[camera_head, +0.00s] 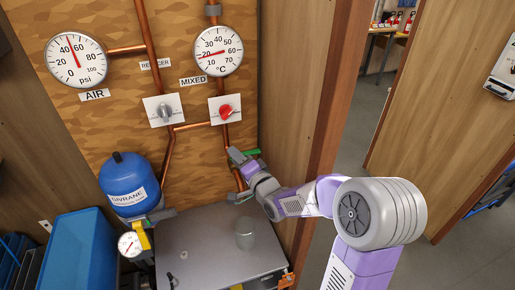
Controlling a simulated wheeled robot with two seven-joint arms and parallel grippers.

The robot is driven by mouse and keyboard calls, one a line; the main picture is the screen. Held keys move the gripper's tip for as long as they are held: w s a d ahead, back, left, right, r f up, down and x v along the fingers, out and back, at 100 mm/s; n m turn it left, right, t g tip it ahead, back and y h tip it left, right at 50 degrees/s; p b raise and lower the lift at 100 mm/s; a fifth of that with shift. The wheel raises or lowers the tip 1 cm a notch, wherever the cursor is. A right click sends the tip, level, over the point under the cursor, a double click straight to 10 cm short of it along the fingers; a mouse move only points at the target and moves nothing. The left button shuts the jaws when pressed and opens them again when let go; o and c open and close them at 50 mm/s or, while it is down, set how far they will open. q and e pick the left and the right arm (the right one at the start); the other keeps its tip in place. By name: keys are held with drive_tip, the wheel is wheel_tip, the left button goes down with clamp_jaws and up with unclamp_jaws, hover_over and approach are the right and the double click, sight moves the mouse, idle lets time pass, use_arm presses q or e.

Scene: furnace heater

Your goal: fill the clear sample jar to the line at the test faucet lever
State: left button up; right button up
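A clear sample jar (245,234) stands upright on the grey metal top (205,262) near the bottom of the view. Its fill line and any water in it are too small to make out. A green lever (251,153) is by the copper pipe under the red knob. My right gripper (235,157) is at this lever, apart from the jar and above it in the picture. Whether its fingers are closed on the lever cannot be made out. My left gripper does not show.
A blue tank (122,180) stands left of the metal top, with a small gauge (129,244) and a yellow lever (145,238) below it. A blue bin (72,258) is at lower left. A wooden door frame (318,130) borders the board on the right.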

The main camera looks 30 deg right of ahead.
sight(253, 154)
drive_tip(key=d+f+m+h, duration=0.1)
drive_tip(key=d+m, duration=0.1)
drive_tip(key=d+f+m+h, duration=0.2)
drive_tip(key=s+d+f+m+h, duration=0.1)
drive_tip(key=d+m+h, duration=0.1)
drive_tip(key=shift+d+f+m+p, duration=0.15)
drive_tip(key=shift+f+m+p, duration=0.05)
drive_tip(key=shift+m+p, duration=0.15)
drive_tip(key=shift+w+d+f, duration=0.1)
drive_tip(key=shift+w+d, duration=0.05)
drive_tip(key=shift+w, duration=0.1)
drive_tip(key=shift+p+x, duration=0.45)
drive_tip(key=shift+x, duration=2.95)
drive_tip(key=shift+f, duration=0.1)
clamp_jaws()
